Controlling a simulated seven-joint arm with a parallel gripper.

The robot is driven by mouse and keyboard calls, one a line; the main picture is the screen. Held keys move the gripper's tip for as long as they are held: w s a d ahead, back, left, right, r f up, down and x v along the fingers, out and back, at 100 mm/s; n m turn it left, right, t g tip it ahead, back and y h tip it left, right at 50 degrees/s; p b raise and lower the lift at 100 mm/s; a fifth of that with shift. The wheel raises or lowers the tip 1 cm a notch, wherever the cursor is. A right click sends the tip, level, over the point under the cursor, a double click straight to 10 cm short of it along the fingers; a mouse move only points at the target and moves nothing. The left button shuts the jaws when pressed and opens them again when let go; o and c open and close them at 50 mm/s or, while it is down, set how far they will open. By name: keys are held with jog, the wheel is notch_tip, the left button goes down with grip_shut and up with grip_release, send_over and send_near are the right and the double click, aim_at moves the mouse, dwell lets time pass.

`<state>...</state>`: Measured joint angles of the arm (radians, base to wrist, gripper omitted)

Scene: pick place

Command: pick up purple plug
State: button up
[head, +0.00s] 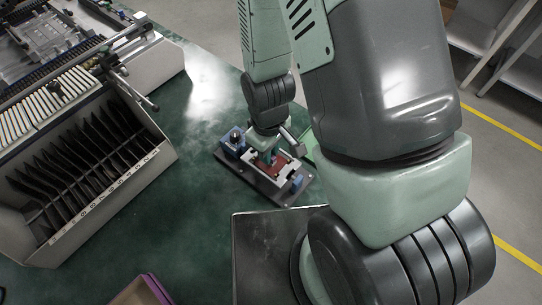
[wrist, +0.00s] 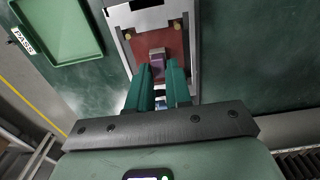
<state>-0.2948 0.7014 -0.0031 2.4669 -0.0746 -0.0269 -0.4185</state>
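The purple plug (wrist: 157,66) is a small block with a greyish far end, over the red-brown plate of a fixture (wrist: 119,22) in the wrist view. My gripper (wrist: 158,66) points down at it with two teal fingers. The fingers stand apart by about the plug's width, one on each side of its near part. I cannot tell whether they touch it. In the head view my gripper (head: 269,156) is low over the fixture (head: 282,194), and the plug is hidden there.
A green tray (wrist: 93,28) marked PASS lies left of the fixture in the wrist view. In the head view, a bin with black dividers (head: 160,160) stands at left. A purple-rimmed container (head: 150,284) shows at the bottom edge. Bare green tabletop (head: 190,215) lies between.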

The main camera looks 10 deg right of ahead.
grip_shut()
notch_tip(320, 180, up, 10)
dwell(0.6)
jog(key=shift+r, duration=0.25)
jog(key=shift+r, duration=1.75)
